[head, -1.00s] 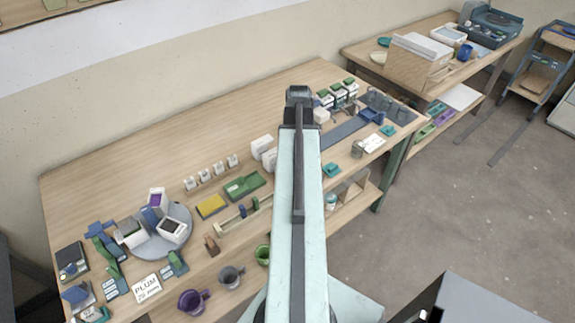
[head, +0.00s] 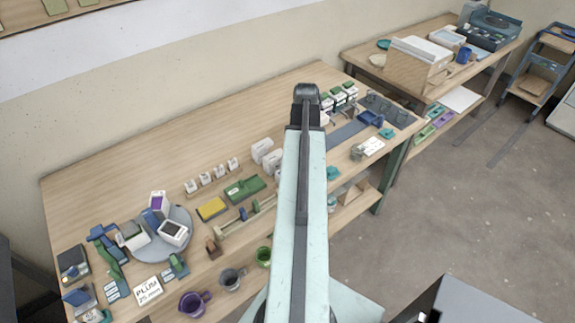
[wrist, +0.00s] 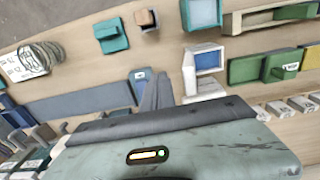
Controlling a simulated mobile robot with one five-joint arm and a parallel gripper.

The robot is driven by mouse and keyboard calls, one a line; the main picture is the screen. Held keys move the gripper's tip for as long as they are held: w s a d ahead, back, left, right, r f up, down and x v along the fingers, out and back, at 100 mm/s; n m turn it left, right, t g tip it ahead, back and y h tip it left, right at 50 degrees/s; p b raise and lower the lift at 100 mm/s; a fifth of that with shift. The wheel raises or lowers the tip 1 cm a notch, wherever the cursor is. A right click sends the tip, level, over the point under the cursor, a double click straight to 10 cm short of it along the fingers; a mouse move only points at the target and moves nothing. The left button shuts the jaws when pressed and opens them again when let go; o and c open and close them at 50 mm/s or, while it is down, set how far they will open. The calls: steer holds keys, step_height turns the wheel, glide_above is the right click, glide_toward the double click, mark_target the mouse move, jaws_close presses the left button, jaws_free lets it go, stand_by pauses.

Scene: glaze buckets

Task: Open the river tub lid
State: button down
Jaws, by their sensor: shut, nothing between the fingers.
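The river tub cannot be picked out for sure; no label with that name is readable. Several tubs stand on a grey round turntable (head: 186,214) at the left of the bench, among them a purple-topped tub (head: 157,202) and a dark-topped tub (head: 173,232). In the wrist view, a white box with a blue face (wrist: 207,60) stands close to the right of my gripper (wrist: 156,88), and a blue piece with a white label (wrist: 140,76) is just left of it. My gripper's grey fingers are together and empty. In the head view my arm hides the fingers.
The bench holds a yellow block (head: 211,209), a green block (head: 244,188), white boxes (head: 262,150) and a PLUM card (head: 148,291). A purple jug (head: 194,303) is near the front edge. The bench's back left is bare. A second table (head: 350,55) stands at the back right.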

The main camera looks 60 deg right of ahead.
step_height(320, 180, up, 6)
steer(key=p, duration=0.6)
stand_by(0.7)
